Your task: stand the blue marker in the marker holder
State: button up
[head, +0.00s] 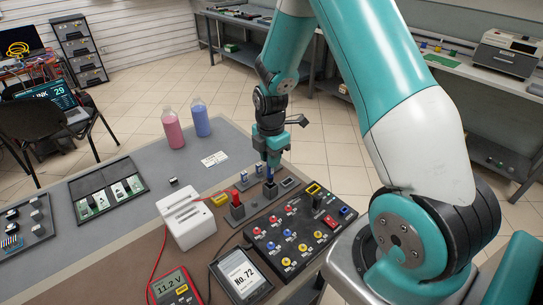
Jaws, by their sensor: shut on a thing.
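My gripper (271,160) points down over the right part of the table and is shut on the blue marker (270,174). The marker is upright, with its upper part hidden between the fingers. Its lower end is at the top of a small dark block-shaped holder (270,190). I cannot tell whether the marker is inside the holder or just above it. A similar dark holder (237,213) with a red marker-like piece (236,197) upright in it stands to the left and nearer.
A white slotted box (187,222), a black panel of coloured sockets (296,232), a red multimeter (174,287) and a tablet reading "No. 72" (241,274) crowd the near side. Pink (172,129) and blue (200,119) bottles stand behind. Small blue-topped pieces (246,176) sit beside the holder.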

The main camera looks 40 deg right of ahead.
jog(key=shift+f+b, duration=0.85)
jog(key=shift+f, duration=0.5)
jog(key=shift+f, duration=0.2)
jog(key=shift+f+b, duration=0.75)
jog(key=shift+f, duration=0.1)
jog(key=o, duration=1.2)
jog(key=shift+c, duration=0.2)
jog(key=shift+r+p, duration=3.3)
jog(key=shift+r, duration=0.75)
